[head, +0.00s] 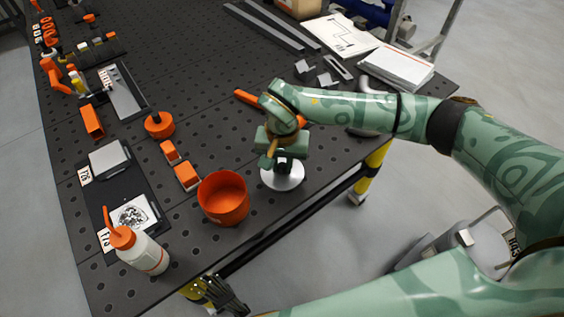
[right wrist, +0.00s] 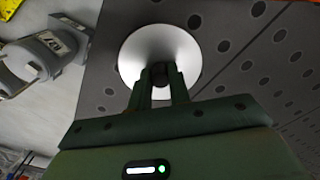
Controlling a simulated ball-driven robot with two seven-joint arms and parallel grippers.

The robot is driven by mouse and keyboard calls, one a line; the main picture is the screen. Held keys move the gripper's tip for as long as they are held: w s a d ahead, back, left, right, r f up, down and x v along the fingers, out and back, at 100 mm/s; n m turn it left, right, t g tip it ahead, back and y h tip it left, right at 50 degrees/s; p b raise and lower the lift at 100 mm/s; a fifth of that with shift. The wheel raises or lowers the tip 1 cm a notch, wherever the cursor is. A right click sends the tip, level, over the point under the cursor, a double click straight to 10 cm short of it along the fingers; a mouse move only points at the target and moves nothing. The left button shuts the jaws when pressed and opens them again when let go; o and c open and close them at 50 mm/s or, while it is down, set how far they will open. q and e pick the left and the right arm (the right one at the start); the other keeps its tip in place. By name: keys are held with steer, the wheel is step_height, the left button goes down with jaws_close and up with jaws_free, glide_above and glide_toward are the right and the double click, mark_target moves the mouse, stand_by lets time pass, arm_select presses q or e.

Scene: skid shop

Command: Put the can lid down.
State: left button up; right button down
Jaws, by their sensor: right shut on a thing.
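The can lid (head: 284,184) is a pale round disc with a dark knob in its middle. My right gripper (head: 283,167) is shut on that knob from above, near the front edge of the perforated table. In the right wrist view, the two fingers (right wrist: 160,78) pinch the knob, and the lid (right wrist: 160,45) spreads out beyond them. The lid looks roughly level; I cannot tell whether it touches the table. An open orange can (head: 223,199) stands just left of the lid, apart from it.
Orange blocks (head: 187,177) lie left of the can, and a white bottle with an orange top (head: 139,250) stands at the near corner. An orange-handled tool (head: 249,97) lies behind the gripper. Papers (head: 398,67) lie at the far right. Bare table lies behind the can.

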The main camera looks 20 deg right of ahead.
mark_target(282, 166)
steer(key=c, duration=1.3)
jaws_free()
step_height(282, 166, up, 12)
steer(key=p, duration=0.1)
